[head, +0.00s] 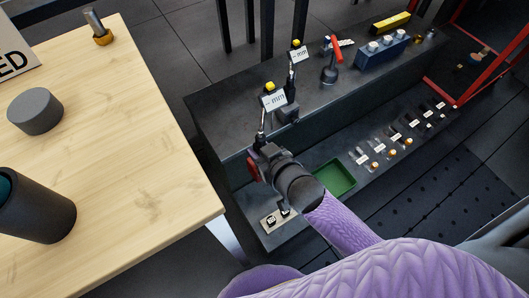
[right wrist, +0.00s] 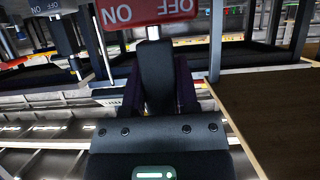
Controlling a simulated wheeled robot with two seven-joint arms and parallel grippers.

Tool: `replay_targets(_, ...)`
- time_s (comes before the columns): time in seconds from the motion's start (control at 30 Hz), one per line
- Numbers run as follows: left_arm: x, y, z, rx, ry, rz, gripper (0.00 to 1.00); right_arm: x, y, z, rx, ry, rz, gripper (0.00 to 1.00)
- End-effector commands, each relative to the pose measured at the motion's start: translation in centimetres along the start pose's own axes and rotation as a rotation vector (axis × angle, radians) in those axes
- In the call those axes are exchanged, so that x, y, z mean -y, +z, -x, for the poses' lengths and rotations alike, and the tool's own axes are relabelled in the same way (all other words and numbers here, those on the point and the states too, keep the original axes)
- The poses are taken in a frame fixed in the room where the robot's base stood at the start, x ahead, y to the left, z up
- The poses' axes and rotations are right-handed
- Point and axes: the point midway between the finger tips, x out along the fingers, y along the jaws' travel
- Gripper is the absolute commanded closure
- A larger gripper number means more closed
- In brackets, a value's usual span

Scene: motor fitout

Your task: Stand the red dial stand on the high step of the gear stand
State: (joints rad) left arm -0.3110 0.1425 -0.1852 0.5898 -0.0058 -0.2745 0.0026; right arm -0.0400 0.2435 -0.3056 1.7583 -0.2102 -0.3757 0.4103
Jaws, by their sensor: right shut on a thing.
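The gear stand (head: 222,101) is a dark two-level bench right of the wooden table; its high step lies at the back and its low step in front. My right gripper (head: 262,160) is shut on the red dial stand (head: 251,166), beside the left part of the high step's front edge. The red base with ON/OFF lettering also shows in the right wrist view (right wrist: 145,12). A thin post rises from it towards a small label and yellow-topped dial. The fingers largely hide the grip, and I cannot tell whether the base touches anything. My left gripper is not in view.
A similar dark-based dial stand (head: 288,113) stands on the high step, close behind. A red-handled tool (head: 334,55) and a blue block (head: 381,53) stand farther right. The low step holds a green tray (head: 334,178) and several small labelled parts. The high step's left end is bare.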

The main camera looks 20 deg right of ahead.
Motion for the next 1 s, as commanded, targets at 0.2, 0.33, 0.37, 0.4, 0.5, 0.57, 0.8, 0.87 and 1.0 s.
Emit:
replay_targets(0.2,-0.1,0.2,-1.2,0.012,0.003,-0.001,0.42,0.0,-0.3,-2.8,-0.005,0.0,0.0,1.0)
replay_targets(0.33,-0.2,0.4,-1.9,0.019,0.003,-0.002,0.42,0.0,-0.6,-4.3,-0.005,-0.001,0.0,1.0)
replay_targets(0.37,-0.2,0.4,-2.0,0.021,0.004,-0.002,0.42,0.0,-0.6,-4.7,-0.005,-0.001,0.0,1.0)
replay_targets(0.4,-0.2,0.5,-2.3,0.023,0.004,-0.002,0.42,0.0,-0.7,-5.1,-0.004,-0.001,0.0,1.0)
replay_targets(0.5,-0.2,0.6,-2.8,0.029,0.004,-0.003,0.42,0.0,-0.9,-6.3,-0.005,-0.001,0.0,1.0)
replay_targets(0.57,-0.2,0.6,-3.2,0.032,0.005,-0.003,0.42,0.0,-1.0,-7.0,-0.006,-0.001,0.0,1.0)
replay_targets(0.8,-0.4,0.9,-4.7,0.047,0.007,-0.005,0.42,0.1,-1.4,-9.8,-0.005,-0.002,-0.001,1.0)
replay_targets(0.87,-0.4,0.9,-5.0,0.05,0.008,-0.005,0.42,0.1,-1.6,-10.5,-0.006,-0.002,0.0,1.0)
replay_targets(1.0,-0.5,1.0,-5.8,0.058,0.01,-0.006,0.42,0.0,-2.1,-12.0,-0.004,-0.001,0.0,1.0)
